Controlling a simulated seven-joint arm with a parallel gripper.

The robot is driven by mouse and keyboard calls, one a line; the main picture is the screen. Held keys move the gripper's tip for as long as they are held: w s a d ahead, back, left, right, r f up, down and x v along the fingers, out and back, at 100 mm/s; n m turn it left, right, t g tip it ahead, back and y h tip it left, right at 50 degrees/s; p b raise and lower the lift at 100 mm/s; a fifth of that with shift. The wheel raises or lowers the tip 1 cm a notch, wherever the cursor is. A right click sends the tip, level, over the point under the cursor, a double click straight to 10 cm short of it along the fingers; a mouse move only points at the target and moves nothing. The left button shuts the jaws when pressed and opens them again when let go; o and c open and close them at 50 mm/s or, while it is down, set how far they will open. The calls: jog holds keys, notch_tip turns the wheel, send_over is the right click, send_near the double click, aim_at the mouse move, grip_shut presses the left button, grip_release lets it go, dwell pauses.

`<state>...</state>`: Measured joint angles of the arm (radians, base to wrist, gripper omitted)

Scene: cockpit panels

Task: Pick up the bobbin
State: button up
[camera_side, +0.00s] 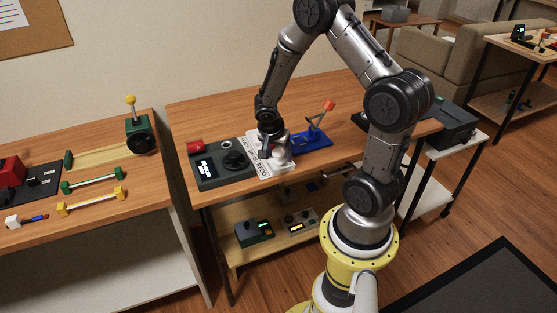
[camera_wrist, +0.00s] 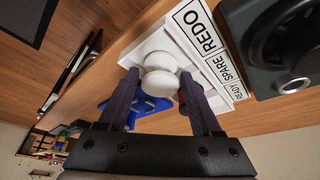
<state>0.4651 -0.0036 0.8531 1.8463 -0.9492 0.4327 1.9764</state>
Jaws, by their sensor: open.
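The bobbin (camera_wrist: 160,80) is white, with two round flanges, and sits at the white labelled board (camera_wrist: 178,32). In the side view, the white bobbin (camera_side: 283,157) shows partly behind my gripper (camera_side: 271,150). In the wrist view, the two dark fingers of my gripper (camera_wrist: 159,78) are open, one on each side of the bobbin. I cannot tell whether either finger touches it.
A grey console (camera_side: 222,164) with a round dial stands close to the left of the board, in the side view. A blue stand with a red-tipped lever (camera_side: 312,138) is close on the right. The table's front edge is near.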

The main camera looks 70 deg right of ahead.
jog(key=c, duration=1)
grip_shut()
jog(key=shift+r, duration=0.15)
